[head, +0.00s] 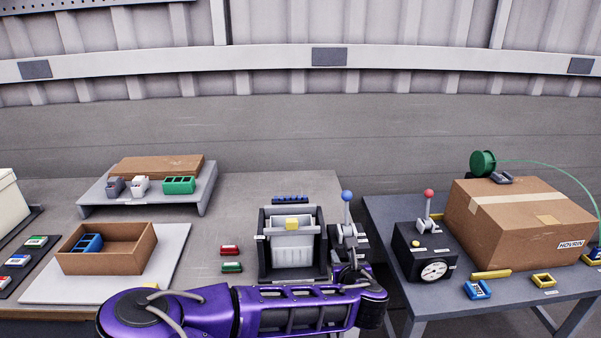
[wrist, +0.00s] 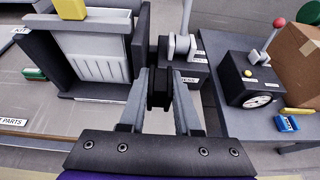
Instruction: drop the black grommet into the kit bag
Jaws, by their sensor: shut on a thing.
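A black piece, apparently the grommet (wrist: 158,92), is between the fingertips of my gripper (wrist: 160,82) in the wrist view. It is dark against dark parts behind it, so its outline is hard to tell. In the head view, my gripper is mostly hidden at the end of my purple arm. The likely kit bag is a pale ribbed pouch (head: 292,252) in a dark frame on the left table. It also shows in the wrist view (wrist: 92,68), left of my fingertips. A yellow block (head: 292,223) is at its top. My gripper is beside the frame's right side, not over the pouch.
A blue-knobbed lever (head: 347,197) stands right of the frame, close to my gripper. A gap separates the left table from the right table (head: 450,299), which holds a red-knobbed gauge box (head: 425,252) and a cardboard box (head: 525,222). Red (head: 230,250) and green (head: 232,267) pieces lie left.

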